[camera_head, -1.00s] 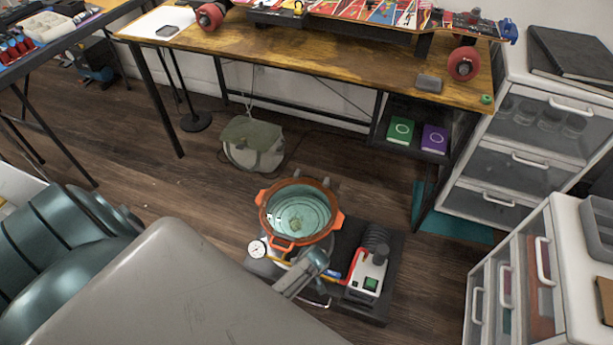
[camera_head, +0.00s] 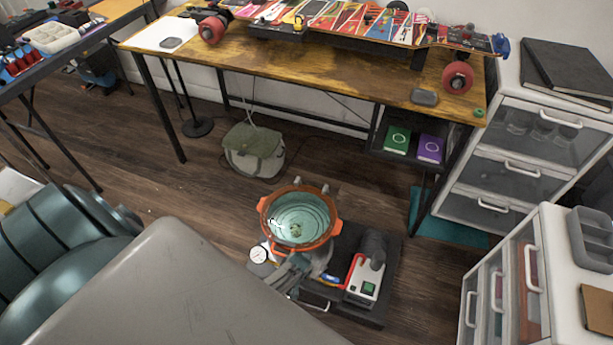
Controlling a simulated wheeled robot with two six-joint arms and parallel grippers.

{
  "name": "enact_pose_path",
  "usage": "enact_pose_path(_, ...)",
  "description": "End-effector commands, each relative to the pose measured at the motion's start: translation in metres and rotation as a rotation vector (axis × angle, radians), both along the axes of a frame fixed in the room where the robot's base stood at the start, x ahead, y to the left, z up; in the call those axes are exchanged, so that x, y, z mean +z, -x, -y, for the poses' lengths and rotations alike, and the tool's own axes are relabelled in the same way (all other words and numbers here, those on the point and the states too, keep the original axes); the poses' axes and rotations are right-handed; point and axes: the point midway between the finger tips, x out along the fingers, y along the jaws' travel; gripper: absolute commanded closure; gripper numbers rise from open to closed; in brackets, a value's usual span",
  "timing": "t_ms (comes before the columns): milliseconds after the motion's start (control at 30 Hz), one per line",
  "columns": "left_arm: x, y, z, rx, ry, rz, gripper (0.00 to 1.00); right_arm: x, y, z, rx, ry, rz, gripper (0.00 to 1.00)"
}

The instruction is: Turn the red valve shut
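A clear vacuum chamber with an orange rim (camera_head: 334,228) stands on the floor in front of the workbench. A white round gauge (camera_head: 258,254) sits at its left front. A grey and red pump (camera_head: 366,278) stands to its right on a dark base. My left gripper (camera_head: 291,270) is low at the chamber's front, between the gauge and the pump. Its fingers are too small and overlapped to show whether they are open. I cannot clearly make out the red valve; the gripper covers part of the fittings there. My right gripper is not in view.
A wooden workbench (camera_head: 330,82) with a skateboard (camera_head: 350,28) on it stands behind. A green and grey bag (camera_head: 253,150) lies on the floor below it. White drawer units (camera_head: 470,205) stand at the right. Bare floor lies left of the chamber.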

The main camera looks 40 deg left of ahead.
Motion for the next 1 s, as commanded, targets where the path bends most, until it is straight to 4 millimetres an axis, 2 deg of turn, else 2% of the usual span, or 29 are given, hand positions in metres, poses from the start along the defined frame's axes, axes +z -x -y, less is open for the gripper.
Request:
enact_pose_path(467,0.0003,-0.0008,0.0004,-0.013,0.001,0.001,1.0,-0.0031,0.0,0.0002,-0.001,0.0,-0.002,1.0)
enact_pose_path(500,0.0003,-0.0008,0.0004,-0.013,0.001,0.001,0.78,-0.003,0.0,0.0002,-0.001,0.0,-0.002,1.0)
enact_pose_path(600,0.0002,-0.0007,0.0003,-0.013,0.001,0.001,0.62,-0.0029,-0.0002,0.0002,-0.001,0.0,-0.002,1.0)
enact_pose_path(1000,0.0059,0.0026,0.0006,-0.012,0.001,-0.001,0.62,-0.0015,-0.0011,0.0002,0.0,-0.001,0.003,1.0)
